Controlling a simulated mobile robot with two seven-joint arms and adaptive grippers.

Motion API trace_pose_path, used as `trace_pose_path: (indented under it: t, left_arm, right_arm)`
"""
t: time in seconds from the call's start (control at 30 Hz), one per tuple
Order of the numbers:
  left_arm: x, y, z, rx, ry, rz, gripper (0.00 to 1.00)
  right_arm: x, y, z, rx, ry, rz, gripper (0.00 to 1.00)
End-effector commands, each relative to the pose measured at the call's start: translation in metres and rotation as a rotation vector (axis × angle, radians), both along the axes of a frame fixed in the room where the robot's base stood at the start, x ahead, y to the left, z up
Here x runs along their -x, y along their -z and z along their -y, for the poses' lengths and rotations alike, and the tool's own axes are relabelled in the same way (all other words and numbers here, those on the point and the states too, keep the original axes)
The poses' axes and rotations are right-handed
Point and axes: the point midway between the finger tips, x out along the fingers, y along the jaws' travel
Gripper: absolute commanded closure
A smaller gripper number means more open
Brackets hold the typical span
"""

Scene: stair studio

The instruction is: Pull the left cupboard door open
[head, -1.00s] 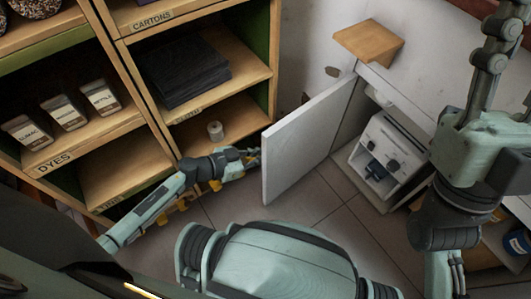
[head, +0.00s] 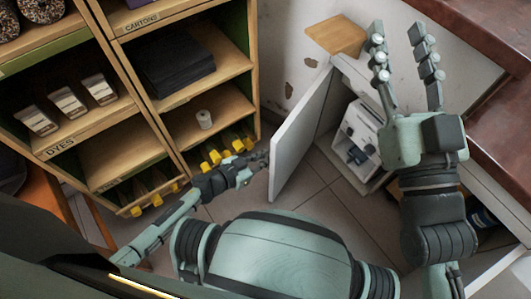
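The left cupboard door (head: 300,137) is a white panel standing swung out from the cupboard, with the interior showing to its right. My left gripper (head: 262,166) is low beside the door's free edge, on its shelf side. It is small and dark here, and I cannot tell whether it touches the door or how its fingers are set. My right gripper (head: 399,38) is raised in front of the cupboard, with its two fingers spread apart and nothing between them.
A white appliance (head: 360,137) stands inside the cupboard. A wooden board (head: 336,35) lies above the door. A dark red-brown top (head: 495,105) is at right. Tiled floor shows below the door.

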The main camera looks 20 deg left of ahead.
Motion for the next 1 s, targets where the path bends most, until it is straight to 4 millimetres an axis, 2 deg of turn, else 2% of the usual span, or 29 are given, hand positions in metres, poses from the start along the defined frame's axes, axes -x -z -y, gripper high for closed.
trace_pose_path:
  t: [0.3,0.33,0.4,0.73,1.0]
  left_arm:
    - [0.001,-0.001,0.0,0.004,0.002,0.0,1.0]
    - [0.001,-0.001,0.0,0.004,0.002,0.0,0.9]
    - [0.001,-0.001,0.0,0.004,0.002,0.0,0.81]
    - [0.002,-0.001,-0.002,0.001,0.001,-0.001,0.81]
    - [0.033,-0.015,-0.023,-0.001,0.002,-0.001,0.81]
  right_arm:
    - [0.0,0.001,0.0,0.002,0.0,-0.006,0.6]
    - [0.0,0.001,0.0,0.002,0.0,-0.006,0.6]
    - [0.0,0.001,0.0,0.002,0.0,-0.006,0.6]
    - [0.0,0.001,0.0,0.001,0.001,-0.004,0.6]
    - [0.0,0.001,0.0,0.001,0.0,-0.004,0.6]
